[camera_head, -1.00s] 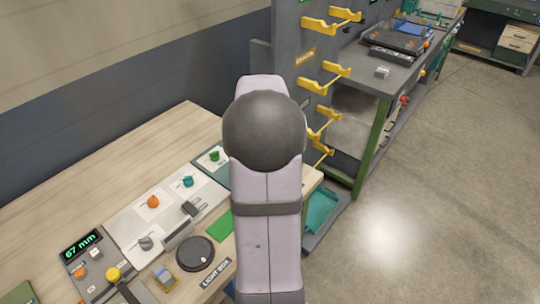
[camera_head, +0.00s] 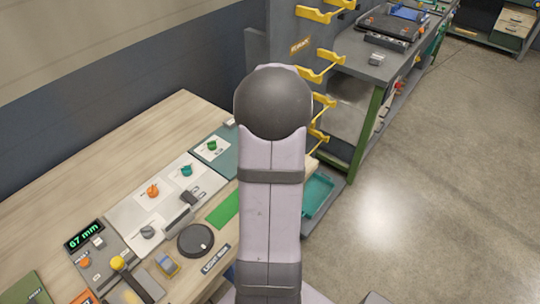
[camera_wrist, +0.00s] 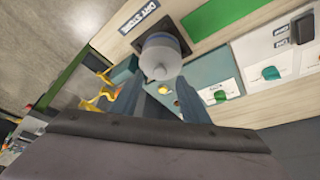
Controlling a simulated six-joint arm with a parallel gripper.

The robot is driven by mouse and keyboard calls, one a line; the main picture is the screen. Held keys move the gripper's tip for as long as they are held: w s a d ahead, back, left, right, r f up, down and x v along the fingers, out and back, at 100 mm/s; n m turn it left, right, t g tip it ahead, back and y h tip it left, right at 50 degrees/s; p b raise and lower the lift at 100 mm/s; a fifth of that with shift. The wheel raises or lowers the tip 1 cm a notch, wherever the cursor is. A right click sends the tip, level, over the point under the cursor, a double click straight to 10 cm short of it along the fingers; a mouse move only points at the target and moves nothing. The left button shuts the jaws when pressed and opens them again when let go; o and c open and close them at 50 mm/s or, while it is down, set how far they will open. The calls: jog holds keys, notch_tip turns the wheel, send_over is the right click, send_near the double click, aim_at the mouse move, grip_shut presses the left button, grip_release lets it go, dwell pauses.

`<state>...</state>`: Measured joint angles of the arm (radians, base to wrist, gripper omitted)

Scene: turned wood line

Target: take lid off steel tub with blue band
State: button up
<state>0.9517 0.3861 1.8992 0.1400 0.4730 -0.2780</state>
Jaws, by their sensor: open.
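In the wrist view, a steel tub (camera_wrist: 155,43) with a bluish band stands on the wooden bench beside the DRY STORE label. Its pale lid with a round knob (camera_wrist: 160,72) faces the camera. My gripper (camera_wrist: 160,83) is open, with one finger on each side of the view below the lid. The knob lies in line with the gap between the fingers, and I see no grip on it. In the head view my arm hides the gripper and the tub.
The wooden bench (camera_head: 110,140) carries a panel (camera_head: 135,232) of coloured knobs and a round black disc (camera_head: 195,240). A grey rack with yellow hooks (camera_head: 320,70) stands behind my arm. A teal tray (camera_head: 316,195) sits low at its right. The floor (camera_head: 430,190) at right is clear.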

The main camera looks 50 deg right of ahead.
jog(key=shift+p+x, duration=1)
jog(key=shift+x, duration=1.35)
jog(key=shift+w, duration=0.15)
jog(key=shift+r, duration=0.1)
grip_shut()
